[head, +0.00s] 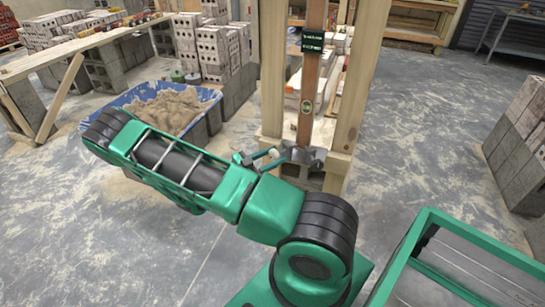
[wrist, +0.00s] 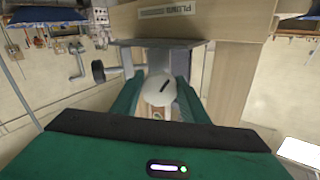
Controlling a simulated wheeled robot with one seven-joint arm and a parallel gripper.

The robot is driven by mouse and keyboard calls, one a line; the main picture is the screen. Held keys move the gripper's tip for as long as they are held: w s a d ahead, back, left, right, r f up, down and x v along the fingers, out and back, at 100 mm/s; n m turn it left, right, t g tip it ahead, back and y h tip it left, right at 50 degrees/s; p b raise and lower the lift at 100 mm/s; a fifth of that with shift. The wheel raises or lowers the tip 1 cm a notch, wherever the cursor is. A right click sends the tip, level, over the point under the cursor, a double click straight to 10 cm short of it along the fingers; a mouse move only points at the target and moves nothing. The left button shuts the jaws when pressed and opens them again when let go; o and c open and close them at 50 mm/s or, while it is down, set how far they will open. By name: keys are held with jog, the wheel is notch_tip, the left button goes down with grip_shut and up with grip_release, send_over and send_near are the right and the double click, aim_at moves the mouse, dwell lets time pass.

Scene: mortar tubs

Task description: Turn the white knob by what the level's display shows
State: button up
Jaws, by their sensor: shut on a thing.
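A brown level (head: 308,88) stands upright against the wooden post frame. Its small dark display (head: 312,41) is near the top, with green text too small to read. A round vial (head: 307,106) is lower down. The white knob (wrist: 158,90) has a dark line across its face, slanting up to the right in the wrist view. My gripper (wrist: 158,98) is shut on the knob, one green finger on each side. A grey metal bracket (head: 303,156) is at the level's foot. In the head view my gripper (head: 262,158) reaches the bracket's left side.
A smaller black knob (wrist: 98,72) is left of my fingers in the wrist view. A board marked PLUMB (wrist: 170,12) is above. A blue tub (head: 214,97) of sandy mix is behind my arm.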

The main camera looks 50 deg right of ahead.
jog(key=m, duration=0.6)
jog(key=shift+w+r, duration=0.2)
jog(key=shift+w, duration=0.2)
jog(key=shift+m, duration=0.3)
jog(key=o, duration=1.1)
jog(key=shift+c, duration=0.2)
jog(key=shift+s, duration=0.15)
jog(key=shift+a+f, duration=0.1)
jog(key=shift+a, duration=0.1)
jog(key=v, duration=1)
jog(key=shift+a, duration=0.2)
